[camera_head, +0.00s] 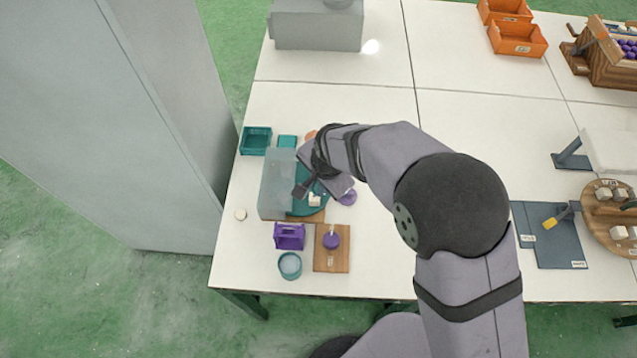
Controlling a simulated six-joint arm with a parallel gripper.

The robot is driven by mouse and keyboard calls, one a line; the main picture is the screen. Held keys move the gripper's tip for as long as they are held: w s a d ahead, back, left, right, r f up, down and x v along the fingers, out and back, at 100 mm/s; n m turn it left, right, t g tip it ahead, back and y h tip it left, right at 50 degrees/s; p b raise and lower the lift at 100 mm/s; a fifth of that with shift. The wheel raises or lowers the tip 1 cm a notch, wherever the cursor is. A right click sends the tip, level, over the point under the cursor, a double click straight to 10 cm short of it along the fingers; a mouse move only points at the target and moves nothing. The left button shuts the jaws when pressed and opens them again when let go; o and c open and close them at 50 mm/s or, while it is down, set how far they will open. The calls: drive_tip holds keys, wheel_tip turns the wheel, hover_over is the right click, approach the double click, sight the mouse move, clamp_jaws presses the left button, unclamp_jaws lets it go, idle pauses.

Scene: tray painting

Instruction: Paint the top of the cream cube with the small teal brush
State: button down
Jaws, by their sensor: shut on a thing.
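The cream cube (315,200) sits on a teal round plate (298,208) near the left side of the table. My gripper (303,188) is just above and to the left of the cube, tilted downward. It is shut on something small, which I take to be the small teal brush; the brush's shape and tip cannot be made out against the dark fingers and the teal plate. I cannot tell whether it touches the cube's top. My arm hides part of the area behind and to the right.
A translucent grey panel (277,183) stands close left of the gripper. In front are a purple caddy (289,236), a teal cup (290,265) and a wooden board (330,262) with a purple piece. A teal bin (255,140) is behind.

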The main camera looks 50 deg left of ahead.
drive_tip(key=shift+f, duration=0.3)
idle(0.4)
drive_tip(key=shift+a, duration=0.45)
drive_tip(key=shift+d, duration=0.35)
drive_tip(key=shift+d, duration=0.5)
drive_tip(key=shift+a, duration=0.2)
drive_tip(key=shift+a, duration=0.65)
drive_tip(key=shift+d, duration=0.2)
